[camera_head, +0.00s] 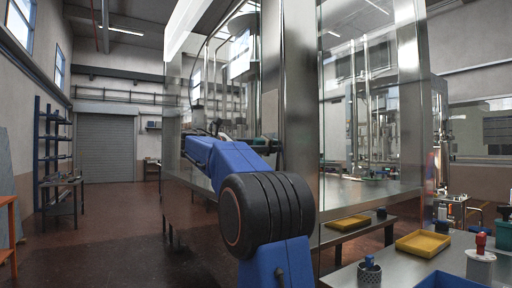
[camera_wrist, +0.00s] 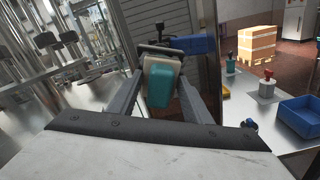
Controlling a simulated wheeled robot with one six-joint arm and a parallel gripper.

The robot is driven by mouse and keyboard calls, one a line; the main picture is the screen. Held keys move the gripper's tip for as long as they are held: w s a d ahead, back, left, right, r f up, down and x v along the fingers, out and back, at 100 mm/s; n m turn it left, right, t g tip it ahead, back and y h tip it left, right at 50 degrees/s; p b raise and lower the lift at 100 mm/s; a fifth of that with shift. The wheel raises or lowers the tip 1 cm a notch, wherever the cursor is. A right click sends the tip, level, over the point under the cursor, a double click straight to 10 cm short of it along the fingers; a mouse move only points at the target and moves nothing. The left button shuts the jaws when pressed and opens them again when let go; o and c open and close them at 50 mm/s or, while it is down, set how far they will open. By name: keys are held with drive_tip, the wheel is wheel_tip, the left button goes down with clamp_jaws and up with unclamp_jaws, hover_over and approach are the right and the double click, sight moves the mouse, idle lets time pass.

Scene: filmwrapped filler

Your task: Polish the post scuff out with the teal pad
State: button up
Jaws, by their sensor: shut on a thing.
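The teal pad (camera_wrist: 159,88) has a pale cream backing and sits between the two grey fingers of my gripper (camera_wrist: 162,72) in the wrist view. The gripper is shut on it. A tall steel post (camera_head: 299,90) of the glazed machine frame stands upright just beyond my blue arm in the head view. My arm reaches toward the glazing left of the post, and it largely hides the gripper there. I cannot make out the scuff in either view. I cannot tell whether the pad touches anything.
Glass panels (camera_head: 365,100) flank the post. The wrist view shows a cardboard box (camera_wrist: 257,44). Open floor (camera_head: 100,230) lies at left.

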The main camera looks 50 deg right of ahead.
sight(275, 144)
drive_tip(key=shift+s+a, duration=0.25)
drive_tip(key=shift+s, duration=0.8)
drive_tip(key=shift+s+a, duration=0.2)
drive_tip(key=shift+s, duration=0.9)
drive_tip(key=shift+s+a, duration=0.25)
drive_tip(key=shift+s, duration=0.8)
drive_tip(key=shift+w+d, duration=0.25)
drive_tip(key=shift+w, duration=0.85)
drive_tip(key=shift+w+d, duration=0.25)
drive_tip(key=shift+w, duration=0.85)
drive_tip(key=shift+w+d, duration=0.25)
drive_tip(key=shift+w, duration=0.85)
drive_tip(key=shift+w+d+r, duration=0.1)
drive_tip(key=shift+d, duration=0.05)
drive_tip(key=shift+s+a, duration=0.3)
drive_tip(key=shift+s, duration=0.85)
drive_tip(key=shift+s+a, duration=0.35)
drive_tip(key=shift+s, duration=0.75)
drive_tip(key=shift+s+a, duration=0.3)
drive_tip(key=shift+s, duration=0.85)
drive_tip(key=shift+d, duration=0.1)
drive_tip(key=shift+w+d, duration=0.3)
drive_tip(key=shift+w, duration=0.85)
drive_tip(key=shift+w+d, duration=0.25)
drive_tip(key=shift+w, duration=0.9)
drive_tip(key=shift+w+d, duration=0.3)
drive_tip(key=shift+w, duration=0.85)
